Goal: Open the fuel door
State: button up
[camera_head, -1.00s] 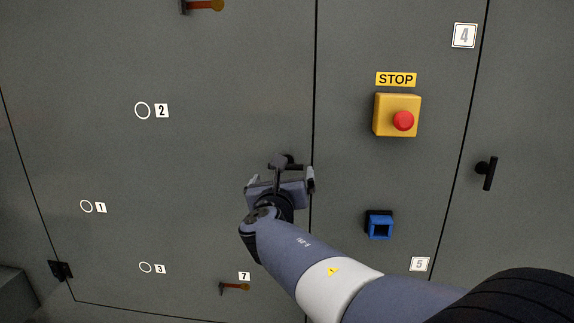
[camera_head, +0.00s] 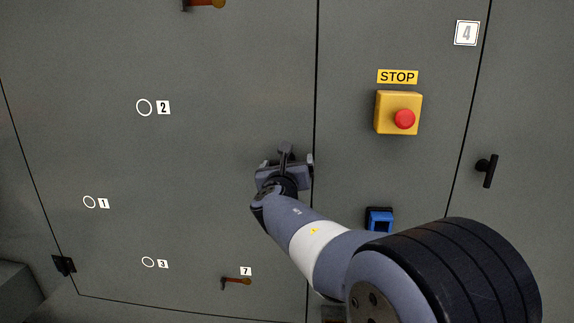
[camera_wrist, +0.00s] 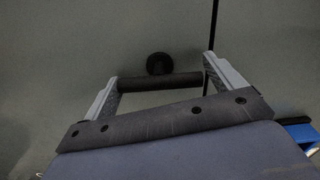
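The large grey door panel (camera_head: 215,150) fills the left of the head view and lies flush, with a thin dark seam at its right edge. No label names it as the fuel door. My gripper (camera_head: 287,162) is against the panel beside that seam. In the wrist view, a black bar handle (camera_wrist: 160,82) lies crosswise between the spread fingers of my gripper (camera_wrist: 160,72), its ends close to both. Its round mount (camera_wrist: 158,63) shows behind it. I cannot tell whether the fingers touch the bar.
Right of the seam are a yellow box with a red stop button (camera_head: 404,119) and a blue square fitting (camera_head: 379,219), partly behind my arm. Another black handle (camera_head: 487,171) is farther right. A hinge (camera_head: 63,265) is lower left.

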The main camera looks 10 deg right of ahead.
jog(key=c, duration=0.4)
jog(key=shift+f+m+b, duration=0.1)
jog(key=shift+m+b, duration=0.2)
jog(key=shift+b, duration=0.25)
jog(key=shift+f+m+b, duration=0.1)
jog(key=shift+m+b, duration=0.5)
jog(key=shift+b, duration=0.2)
jog(key=m+b, duration=0.2)
jog(key=shift+m, duration=0.3)
jog(key=shift+r+m+b, duration=0.2)
jog(key=shift+m+b, duration=1.75)
jog(key=shift+m, duration=0.15)
jog(key=o, duration=0.7)
